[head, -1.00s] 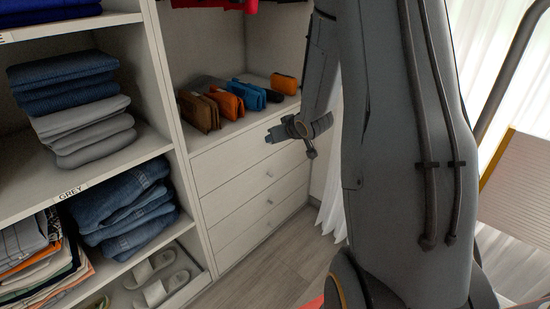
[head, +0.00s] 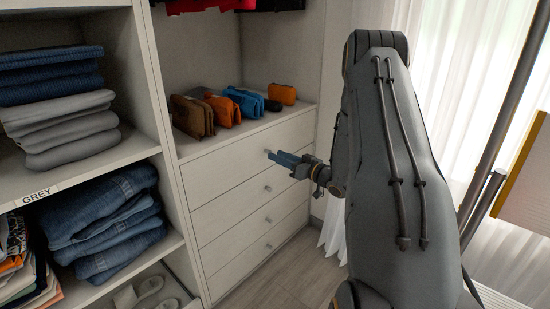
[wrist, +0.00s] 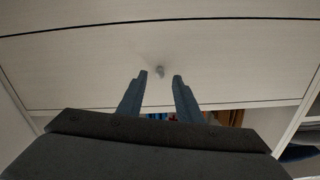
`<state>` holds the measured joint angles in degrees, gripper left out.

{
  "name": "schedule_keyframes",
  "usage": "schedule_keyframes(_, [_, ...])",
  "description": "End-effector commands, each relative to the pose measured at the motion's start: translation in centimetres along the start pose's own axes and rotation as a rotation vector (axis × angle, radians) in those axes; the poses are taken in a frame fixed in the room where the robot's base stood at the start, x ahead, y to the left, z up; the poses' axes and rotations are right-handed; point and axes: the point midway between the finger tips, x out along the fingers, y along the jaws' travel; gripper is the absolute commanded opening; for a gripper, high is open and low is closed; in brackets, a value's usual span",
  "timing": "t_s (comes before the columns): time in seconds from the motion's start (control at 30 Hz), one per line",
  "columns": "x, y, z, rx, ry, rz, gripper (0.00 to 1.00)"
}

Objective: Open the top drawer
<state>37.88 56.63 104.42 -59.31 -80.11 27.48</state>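The top drawer (head: 225,172) is a pale, flat-fronted drawer just under the shelf with the pouches, and it looks shut. Its small grey knob (wrist: 160,71) shows in the wrist view, slightly beyond the two fingertips and sideways between them. My gripper (head: 272,156) reaches from the right to the top drawer's front in the head view, where its fingers largely hide the knob. It also shows in the wrist view (wrist: 160,76), with its two fingers apart and nothing held between them. I cannot tell whether the fingertips touch the drawer front.
Lower drawers (head: 235,211) with knobs are below. Brown, orange and blue pouches (head: 228,106) stand on the shelf above. Folded jeans (head: 115,220) and grey clothes (head: 65,130) fill the cubbies at left. A white curtain (head: 333,235) hangs right of the unit. Floor in front is clear.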

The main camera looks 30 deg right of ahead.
Motion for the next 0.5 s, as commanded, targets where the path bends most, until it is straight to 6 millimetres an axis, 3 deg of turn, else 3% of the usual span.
schedule_keyframes(0.2, [2.1,0.0,0.1,-0.001,0.000,0.000,0.32])
schedule_keyframes(0.5, [2.4,0.0,0.0,0.000,-0.001,0.001,0.32])
